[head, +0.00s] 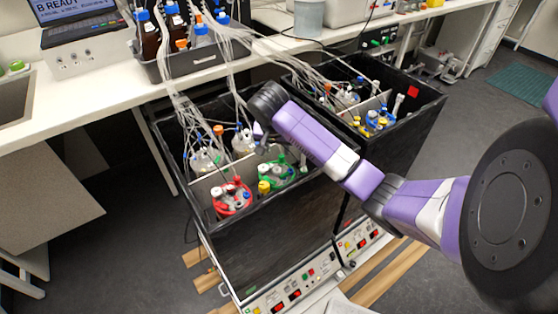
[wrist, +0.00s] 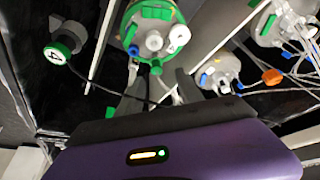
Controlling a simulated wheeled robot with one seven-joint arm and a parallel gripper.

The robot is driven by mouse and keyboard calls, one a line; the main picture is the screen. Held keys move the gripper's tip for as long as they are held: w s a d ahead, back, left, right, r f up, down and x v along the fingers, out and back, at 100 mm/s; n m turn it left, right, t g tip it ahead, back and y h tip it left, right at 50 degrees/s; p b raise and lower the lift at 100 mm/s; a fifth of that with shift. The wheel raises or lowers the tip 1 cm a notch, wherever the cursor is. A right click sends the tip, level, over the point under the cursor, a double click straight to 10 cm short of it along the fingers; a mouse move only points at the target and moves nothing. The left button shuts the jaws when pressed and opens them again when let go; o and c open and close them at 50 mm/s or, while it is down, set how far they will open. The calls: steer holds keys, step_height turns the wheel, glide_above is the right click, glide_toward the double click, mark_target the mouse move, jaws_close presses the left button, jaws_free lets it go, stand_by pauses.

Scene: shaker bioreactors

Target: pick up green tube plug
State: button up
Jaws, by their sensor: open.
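A green-capped vessel (head: 277,173) stands in the left black shaker box in the head view, near the end of my arm. In the wrist view, the green cap (wrist: 150,14) is at the top, with white ports and green plugs on it. One small green plug (wrist: 156,68) shows between my fingers' line of reach, at the near edge of the cap. My gripper (wrist: 160,82) is open, with a dark finger on each side of that plug. I see no contact with it. In the head view my gripper is largely hidden behind its own wrist.
A red-capped vessel (head: 232,198) stands left of the green one. Clear vessels with tubing (wrist: 221,72) are to the right in the wrist view. A white-and-green part marked 4 (wrist: 66,44) is at left. The box walls (head: 270,232) and hanging tubes (head: 183,110) surround the space.

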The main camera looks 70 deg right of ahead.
mark_target(281, 156)
steer(key=shift+x, duration=1.5)
steer(key=f, duration=0.1)
steer(key=d+f, duration=0.1)
steer(key=f, duration=0.1)
steer(key=shift+s+d, duration=0.3)
steer(key=shift+d, duration=0.05)
steer(key=shift+w+d+f, duration=0.1)
steer(key=shift+d+f, duration=0.1)
steer(key=shift+f, duration=0.45)
jaws_close()
